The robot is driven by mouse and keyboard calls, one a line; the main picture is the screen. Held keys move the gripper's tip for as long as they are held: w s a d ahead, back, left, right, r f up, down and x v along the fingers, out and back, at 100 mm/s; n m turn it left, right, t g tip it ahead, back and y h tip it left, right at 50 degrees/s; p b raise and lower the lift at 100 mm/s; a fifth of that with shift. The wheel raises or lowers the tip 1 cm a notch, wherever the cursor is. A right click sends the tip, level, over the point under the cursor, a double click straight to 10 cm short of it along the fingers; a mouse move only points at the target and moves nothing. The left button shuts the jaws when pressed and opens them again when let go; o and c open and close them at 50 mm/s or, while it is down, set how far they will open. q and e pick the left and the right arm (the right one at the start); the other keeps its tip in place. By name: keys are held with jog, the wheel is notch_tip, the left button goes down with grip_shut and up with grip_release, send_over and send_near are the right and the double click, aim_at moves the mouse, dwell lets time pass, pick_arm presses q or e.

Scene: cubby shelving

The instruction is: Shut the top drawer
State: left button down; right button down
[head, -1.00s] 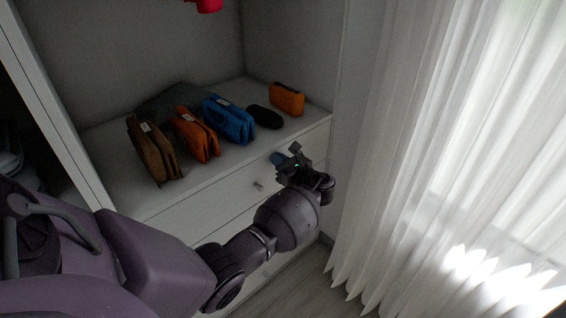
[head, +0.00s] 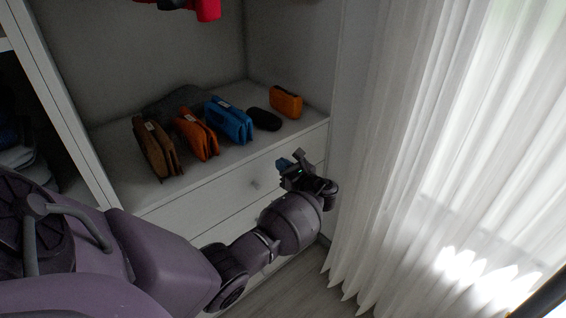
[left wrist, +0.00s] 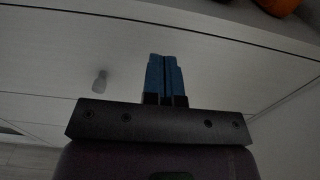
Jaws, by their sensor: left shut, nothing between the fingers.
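The top drawer (head: 215,194) is a white front with a small round knob (head: 255,184), just under the shelf top. In the head view its front looks about flush with the unit. My left gripper (head: 290,163) is at the right part of this drawer front, to the right of the knob. In the left wrist view its blue fingertips (left wrist: 164,75) are together and empty, pointing at the white drawer front (left wrist: 215,75); I cannot tell whether they touch it. The knob (left wrist: 100,82) shows left of the fingers there. My right gripper is not in view.
On the shelf top (head: 225,160) stand a brown bag (head: 155,150), an orange bag (head: 196,137), a blue bag (head: 229,122), a dark case (head: 264,119) and an orange pouch (head: 286,102). A white curtain (head: 400,150) hangs close on the right. Red cloth hangs above.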

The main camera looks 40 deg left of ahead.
pick_arm(q)
jog(key=d+p, duration=0.1)
jog(key=d, duration=0.9)
jog(key=shift+s+d+p, duration=0.3)
jog(key=shift+s+p, duration=0.05)
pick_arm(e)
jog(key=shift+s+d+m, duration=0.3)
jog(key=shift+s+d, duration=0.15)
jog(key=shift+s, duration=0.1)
